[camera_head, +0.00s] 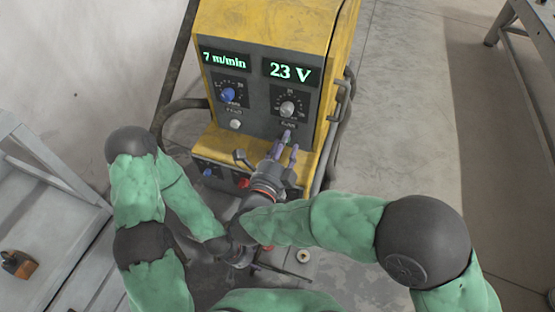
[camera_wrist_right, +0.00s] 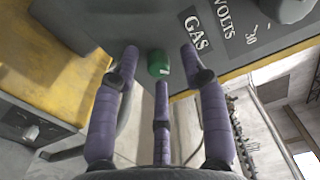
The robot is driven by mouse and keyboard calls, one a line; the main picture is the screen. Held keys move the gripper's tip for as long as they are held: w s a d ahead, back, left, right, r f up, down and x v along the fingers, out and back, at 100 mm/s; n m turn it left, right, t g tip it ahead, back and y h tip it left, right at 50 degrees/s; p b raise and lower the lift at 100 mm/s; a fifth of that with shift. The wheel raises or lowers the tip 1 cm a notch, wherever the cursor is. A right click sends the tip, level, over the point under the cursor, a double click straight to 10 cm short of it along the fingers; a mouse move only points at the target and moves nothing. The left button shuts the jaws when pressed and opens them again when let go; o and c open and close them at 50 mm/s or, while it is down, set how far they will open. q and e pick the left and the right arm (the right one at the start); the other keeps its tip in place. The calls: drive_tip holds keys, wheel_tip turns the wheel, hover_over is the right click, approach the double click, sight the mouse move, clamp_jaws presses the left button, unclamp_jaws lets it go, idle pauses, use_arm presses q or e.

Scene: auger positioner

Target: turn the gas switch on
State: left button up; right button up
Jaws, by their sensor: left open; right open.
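The gas switch (camera_wrist_right: 158,64) is a small green round piece with a white mark, beside the GAS label on the grey panel in the right wrist view. My left gripper (camera_head: 262,262) is low in front of the machine, partly hidden by my right arm, and holds nothing visible.
The yellow machine (camera_head: 275,22) shows 7 m/min and 23 V. Its panel has a blue knob (camera_head: 228,94), a grey knob (camera_head: 287,108) and a pale button (camera_head: 235,124). A grey shelf (camera_head: 45,155) stands left. Floor (camera_head: 405,110) is clear to the right.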

drive_tip(key=v, duration=1.1)
drive_tip(key=shift+s, duration=0.1)
